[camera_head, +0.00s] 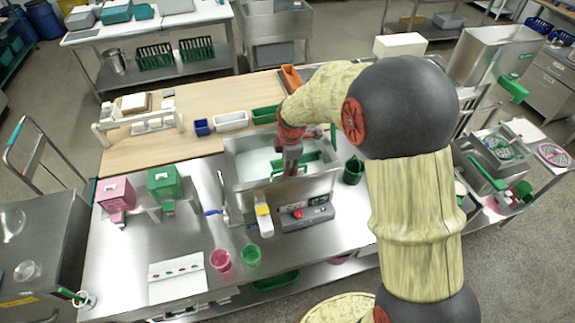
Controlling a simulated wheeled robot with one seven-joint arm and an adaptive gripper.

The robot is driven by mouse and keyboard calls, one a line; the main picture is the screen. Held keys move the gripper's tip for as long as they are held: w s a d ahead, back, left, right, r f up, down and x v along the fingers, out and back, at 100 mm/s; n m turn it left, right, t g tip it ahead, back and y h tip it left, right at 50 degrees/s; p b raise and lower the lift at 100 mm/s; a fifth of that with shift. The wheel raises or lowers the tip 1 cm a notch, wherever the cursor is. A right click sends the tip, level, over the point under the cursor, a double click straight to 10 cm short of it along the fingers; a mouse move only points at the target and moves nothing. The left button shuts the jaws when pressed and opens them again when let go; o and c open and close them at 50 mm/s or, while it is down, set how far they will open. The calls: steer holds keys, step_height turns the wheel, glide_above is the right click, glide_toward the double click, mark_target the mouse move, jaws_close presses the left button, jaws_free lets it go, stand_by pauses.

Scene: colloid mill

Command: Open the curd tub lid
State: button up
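A steel tub (237,172) stands in the middle of the bench, with a pale grey-white surface showing inside its rim. I cannot tell whether that surface is a lid or the contents. A green bar (313,156), which looks like a handle, lies over the tub's right half. My gripper (290,172) points down over the tub, close to this bar. The gripper hides part of the bar, and I cannot tell whether it touches it. Its fingers are too small and dark to show whether they are open or shut.
A control box (305,215) with a red button and a yellow-topped part (263,218) stand in front of the tub. Pink (115,193) and green (165,183) hoppers are to the left. A green jug (353,170) stands close on the right. Pink (221,260) and green (250,255) cups are in front.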

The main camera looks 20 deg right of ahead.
steer(key=c, duration=0.3)
steer(key=c, duration=0.4)
jaws_close()
